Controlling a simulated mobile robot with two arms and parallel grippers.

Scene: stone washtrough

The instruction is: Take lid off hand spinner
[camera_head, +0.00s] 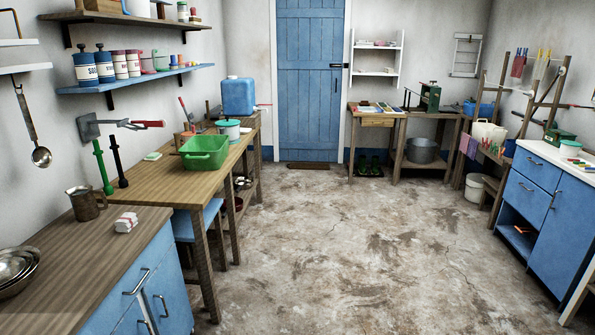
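A white round tub with a teal lid (228,127) stands on the far part of the long wooden table along the left wall. It may be the hand spinner, but it is too small to tell for sure. The lid appears to rest on top of the tub. A green basin (204,152) stands just in front of it and may hide its lower part. Neither of my grippers is in view.
A blue cabinet with a wooden top (80,262) is at the near left. The concrete floor (350,250) in the middle is clear.

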